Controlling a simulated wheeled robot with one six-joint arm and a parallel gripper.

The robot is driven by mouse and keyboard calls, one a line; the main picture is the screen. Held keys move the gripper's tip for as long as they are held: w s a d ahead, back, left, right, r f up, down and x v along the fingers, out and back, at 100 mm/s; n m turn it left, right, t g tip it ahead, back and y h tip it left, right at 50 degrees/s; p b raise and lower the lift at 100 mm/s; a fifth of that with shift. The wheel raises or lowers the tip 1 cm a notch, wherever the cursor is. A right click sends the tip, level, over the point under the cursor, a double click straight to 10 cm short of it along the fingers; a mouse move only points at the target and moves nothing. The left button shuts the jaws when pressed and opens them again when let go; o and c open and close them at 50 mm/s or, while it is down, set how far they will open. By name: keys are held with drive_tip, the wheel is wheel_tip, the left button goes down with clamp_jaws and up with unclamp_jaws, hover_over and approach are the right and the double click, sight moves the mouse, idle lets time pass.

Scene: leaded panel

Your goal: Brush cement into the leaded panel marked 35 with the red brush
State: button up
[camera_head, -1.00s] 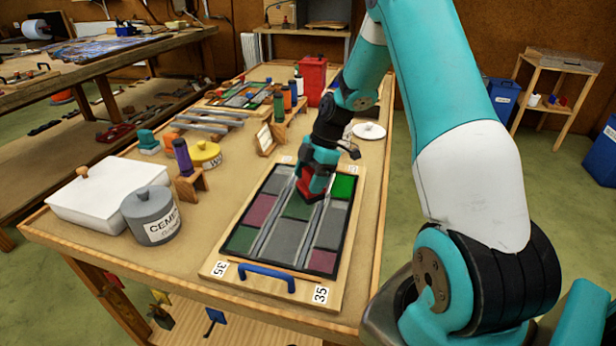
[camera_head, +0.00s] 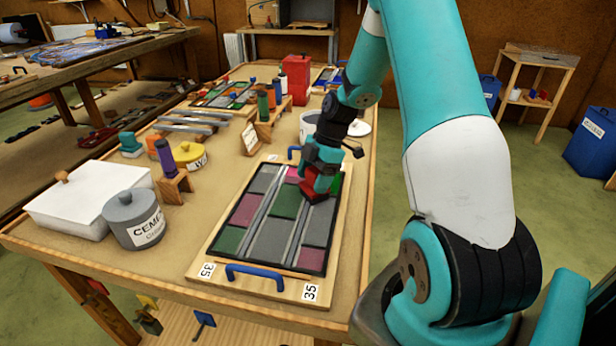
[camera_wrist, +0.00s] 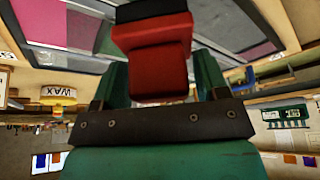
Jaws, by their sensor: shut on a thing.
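The leaded panel marked 35 (camera_head: 270,238) lies flat on a wooden board on the bench, with green, pink and grey panes between lead strips. Its board carries 35 labels at the near corners and blue handles. My gripper (camera_head: 318,178) is shut on the red brush (camera_head: 315,194) over the far right part of the panel. The brush is low on or just above the panes; contact cannot be told. In the wrist view the red brush (camera_wrist: 158,68) sits between the fingers, with its dark end toward the panel. My gripper hides some far panes.
A grey cement pot (camera_head: 132,220) and a white lidded box (camera_head: 88,200) stand at the left. A yellow wax tin (camera_head: 188,156), a purple-handled tool (camera_head: 165,157) in a wooden stand and a red container (camera_head: 296,78) stand nearby. Another panel (camera_head: 222,95) lies at the back.

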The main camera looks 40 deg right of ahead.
drive_tip(key=shift+s+d, duration=0.45)
drive_tip(key=shift+s, duration=0.2)
drive_tip(key=shift+s+d, duration=0.1)
drive_tip(key=shift+s+d+b, duration=0.15)
drive_tip(key=shift+s+d, duration=0.25)
drive_tip(key=shift+s, duration=0.2)
drive_tip(key=shift+s+d+b, duration=0.15)
drive_tip(key=shift+s+d, duration=0.2)
drive_tip(key=shift+s, duration=0.2)
drive_tip(key=shift+w+d, duration=0.75)
drive_tip(key=shift+d, duration=0.25)
drive_tip(key=shift+d, duration=0.1)
drive_tip(key=shift+w+d+p, duration=0.3)
drive_tip(key=shift+w+d, duration=0.4)
drive_tip(key=shift+d, duration=0.3)
drive_tip(key=shift+a, duration=0.1)
